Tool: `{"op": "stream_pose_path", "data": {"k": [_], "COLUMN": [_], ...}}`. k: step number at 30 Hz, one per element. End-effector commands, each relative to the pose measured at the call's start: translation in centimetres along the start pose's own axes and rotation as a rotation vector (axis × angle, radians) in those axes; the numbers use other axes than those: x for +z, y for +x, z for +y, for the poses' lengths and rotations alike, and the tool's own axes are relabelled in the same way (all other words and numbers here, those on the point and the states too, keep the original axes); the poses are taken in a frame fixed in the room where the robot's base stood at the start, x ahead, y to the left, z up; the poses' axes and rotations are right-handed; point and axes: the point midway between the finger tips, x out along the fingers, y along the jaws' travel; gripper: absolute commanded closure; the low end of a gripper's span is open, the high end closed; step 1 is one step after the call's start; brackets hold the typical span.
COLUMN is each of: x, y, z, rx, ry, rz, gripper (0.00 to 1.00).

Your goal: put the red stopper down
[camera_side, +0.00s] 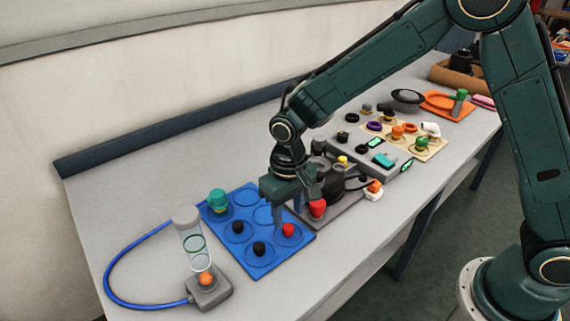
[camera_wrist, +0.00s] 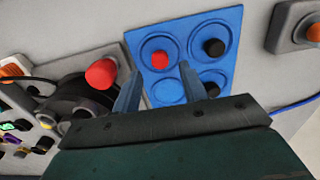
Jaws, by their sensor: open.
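A small red stopper (camera_side: 288,230) stands in a round recess of the blue tray (camera_side: 299,247), in the corner beside the grey device. In the wrist view this red stopper (camera_wrist: 159,59) shows in the gap between the two fingertips. My gripper (camera_side: 289,214) is open, close to the stopper and over that part of the tray. The wrist view shows my gripper (camera_wrist: 161,68) with its fingers spread and nothing held between them. Whether a finger touches the stopper I cannot tell.
Black stoppers (camera_side: 238,227) and a teal-topped piece (camera_side: 217,199) occupy other recesses. A larger red knob (camera_side: 317,208) is close beside my gripper, on the grey device. A clear cylinder (camera_side: 196,250) with a blue hose stands left of the tray. One recess (camera_wrist: 167,91) looks empty.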

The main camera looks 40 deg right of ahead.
Motion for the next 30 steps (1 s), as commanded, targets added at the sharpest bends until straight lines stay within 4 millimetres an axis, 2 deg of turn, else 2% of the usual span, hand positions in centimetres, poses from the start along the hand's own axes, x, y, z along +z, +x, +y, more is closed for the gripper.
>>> {"op": "stream_pose_path", "data": {"k": [9, 15, 21, 30], "x": [-0.1, -0.1, 0.0, 0.0], "y": [-5.4, -7.9, -9.0, -9.1], "z": [0.0, 0.0, 0.0, 0.0], "rx": [-0.001, -0.001, 0.0, 0.0], "ry": [0.0, 0.0, 0.0, 0.0], "rz": [0.004, 0.002, 0.0, -0.001], "gripper": [0.57, 0.57, 0.57, 0.57]}}
